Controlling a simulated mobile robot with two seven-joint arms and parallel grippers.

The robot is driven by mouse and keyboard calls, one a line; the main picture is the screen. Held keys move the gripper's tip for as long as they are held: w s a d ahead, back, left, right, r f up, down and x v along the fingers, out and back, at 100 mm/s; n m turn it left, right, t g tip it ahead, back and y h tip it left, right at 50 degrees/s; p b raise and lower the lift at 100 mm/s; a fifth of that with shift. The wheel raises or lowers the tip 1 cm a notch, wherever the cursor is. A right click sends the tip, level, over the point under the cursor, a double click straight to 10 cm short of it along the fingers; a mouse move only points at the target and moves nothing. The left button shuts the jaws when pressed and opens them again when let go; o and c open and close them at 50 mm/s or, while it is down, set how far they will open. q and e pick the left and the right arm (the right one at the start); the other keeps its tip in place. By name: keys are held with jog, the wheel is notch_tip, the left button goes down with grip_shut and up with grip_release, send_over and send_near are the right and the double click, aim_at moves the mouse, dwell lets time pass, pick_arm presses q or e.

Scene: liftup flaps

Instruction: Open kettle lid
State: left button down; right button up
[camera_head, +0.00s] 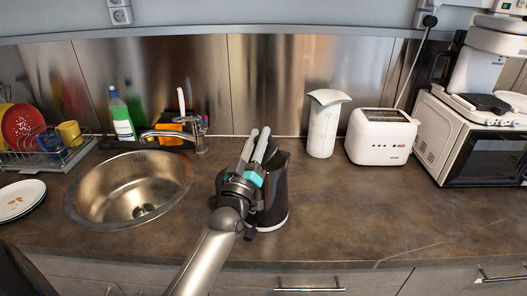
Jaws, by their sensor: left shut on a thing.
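A black kettle (274,200) stands upright on the counter in the middle of the view. My left arm comes in from the bottom, and its gripper (258,145) is at the kettle's upper left side, with its two light fingers pointing up and away. The gripper and wrist cover the left part of the kettle, so the lid and the exact contact are hard to see. The left gripper appears shut on the kettle's top part. My right gripper is not in view.
A metal sink (88,187) with a faucet (199,135) lies to the left. A dish rack (50,155) stands at far left. A white canister (323,125), a toaster (381,137) and a microwave (432,137) stand to the right. The counter right of the kettle is clear.

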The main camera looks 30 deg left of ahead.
pick_arm(q)
jog(key=n+y, duration=0.1)
jog(key=s+n+y+b, duration=0.1)
jog(key=a+n+b, duration=0.1)
jog(key=shift+s+r+n+t+y, duration=0.15)
jog(key=shift+r+n+t+y, duration=0.1)
jog(key=shift+n+t+y, duration=0.15)
jog(key=shift+s+a+r+n+g+y+b, duration=0.25)
jog(key=shift+n+y+b, duration=0.25)
jog(key=shift+n+y, duration=0.4)
jog(key=shift+s+a+r+n+y+b, duration=0.15)
jog(key=shift+s+n+y+b, duration=0.25)
jog(key=shift+n+y, duration=0.5)
jog(key=shift+s+a+r+n+g+y+b, duration=0.1)
jog(key=shift+s+a+n+g+y+b, duration=0.1)
jog(key=shift+n+y+b, duration=0.7)
jog(key=shift+n+p, duration=0.3)
jog(key=c, duration=0.7)
grip_release()
jog(key=b+v, duration=0.1)
jog(key=v, duration=1.4)
jog(key=shift+s+f+b, duration=0.1)
jog(key=shift+s+b, duration=0.1)
jog(key=shift+b, duration=0.1)
